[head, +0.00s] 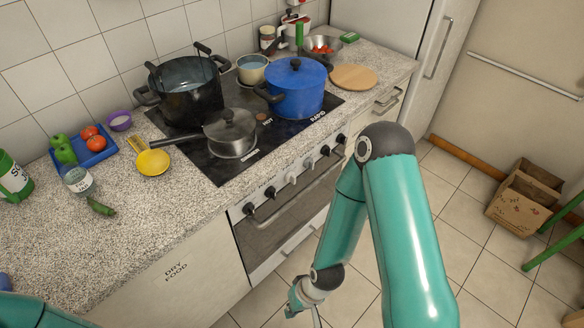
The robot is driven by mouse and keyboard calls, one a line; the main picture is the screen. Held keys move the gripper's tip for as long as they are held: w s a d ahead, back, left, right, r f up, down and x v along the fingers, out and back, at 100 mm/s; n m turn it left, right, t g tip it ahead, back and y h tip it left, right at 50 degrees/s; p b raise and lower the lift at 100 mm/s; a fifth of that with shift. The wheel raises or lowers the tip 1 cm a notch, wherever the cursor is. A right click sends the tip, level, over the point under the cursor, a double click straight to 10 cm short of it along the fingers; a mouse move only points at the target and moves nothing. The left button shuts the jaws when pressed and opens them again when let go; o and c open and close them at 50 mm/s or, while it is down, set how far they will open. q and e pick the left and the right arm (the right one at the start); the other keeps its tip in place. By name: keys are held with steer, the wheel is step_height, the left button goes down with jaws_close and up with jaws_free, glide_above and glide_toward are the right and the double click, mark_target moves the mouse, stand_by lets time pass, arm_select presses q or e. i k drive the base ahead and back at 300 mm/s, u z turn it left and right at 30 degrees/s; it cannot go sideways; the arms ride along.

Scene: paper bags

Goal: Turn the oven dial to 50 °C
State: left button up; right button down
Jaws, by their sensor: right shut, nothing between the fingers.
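The oven (290,215) is built in below the hob, with a glass door and a bar handle. A row of several dials runs along its front panel. Dark dials sit at the left end (249,208) and at the right (325,150); paler dials (291,178) are near the middle. The dial markings are too small to read. My right gripper (297,301) is low in front of the oven, near the bottom of the picture, shut and empty, apart from the dials. My left arm shows only at the lower left corner; its gripper is out of view.
A black pot (188,98), a blue pot (296,91) and a grey saucepan (230,135) stand on the hob. A yellow ladle (153,162) and a blue tray (92,152) lie on the counter. Floor right of my arm is clear up to a cardboard box (522,200).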

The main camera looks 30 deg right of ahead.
mark_target(309, 163)
steer(key=z, duration=2.1)
steer(key=i, duration=0.1)
steer(key=u, duration=3.2)
steer(key=k, duration=1.05)
steer(key=z, duration=1.1)
steer(key=i, duration=0.95)
steer(key=z, duration=0.05)
